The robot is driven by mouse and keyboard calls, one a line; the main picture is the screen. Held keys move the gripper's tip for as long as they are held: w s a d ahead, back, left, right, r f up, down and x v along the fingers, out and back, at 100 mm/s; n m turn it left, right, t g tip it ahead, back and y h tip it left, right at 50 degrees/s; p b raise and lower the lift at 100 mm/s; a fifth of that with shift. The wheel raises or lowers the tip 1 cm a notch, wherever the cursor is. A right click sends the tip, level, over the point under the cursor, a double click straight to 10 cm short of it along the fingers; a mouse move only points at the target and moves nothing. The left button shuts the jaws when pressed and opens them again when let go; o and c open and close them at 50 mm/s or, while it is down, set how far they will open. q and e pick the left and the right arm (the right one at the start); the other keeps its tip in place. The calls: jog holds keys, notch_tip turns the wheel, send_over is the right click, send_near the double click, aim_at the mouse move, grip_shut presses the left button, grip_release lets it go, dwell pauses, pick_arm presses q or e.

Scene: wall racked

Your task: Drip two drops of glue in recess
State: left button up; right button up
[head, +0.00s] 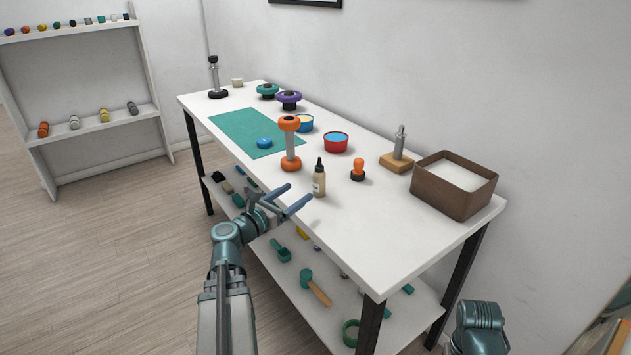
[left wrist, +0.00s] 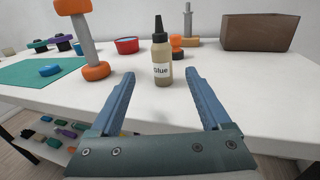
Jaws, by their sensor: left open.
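The glue bottle (head: 319,183), tan with a black nozzle cap, stands upright near the table's front edge. In the left wrist view the bottle (left wrist: 162,55) shows its "Glue" label and stands ahead, between the lines of the fingers. My left gripper (head: 299,192) is open and empty, just left of the bottle at the front edge, apart from it. A small blue disc (head: 264,142) lies on the green mat (head: 232,126); it also shows in the left wrist view (left wrist: 50,70). I cannot make out a recess in it. My right gripper is out of view.
An orange-ended grey dumbbell-like post (head: 291,145) stands left of the bottle. An orange-knobbed stamp (head: 358,170), a red bowl (head: 336,147), a wooden block with a metal post (head: 398,160) and a brown box (head: 440,195) stand to the right. The front table strip is mostly clear.

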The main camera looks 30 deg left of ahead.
aim_at(315, 180)
pick_arm(q)
jog(key=w, duration=0.8)
jog(key=shift+d, duration=0.4)
jog(key=shift+w+d, duration=0.1)
jog(key=shift+w, duration=0.15)
jog(key=shift+w, duration=0.1)
jog(key=w, duration=0.5)
jog(key=shift+d+f, duration=0.15)
jog(key=shift+d, duration=0.25)
grip_shut()
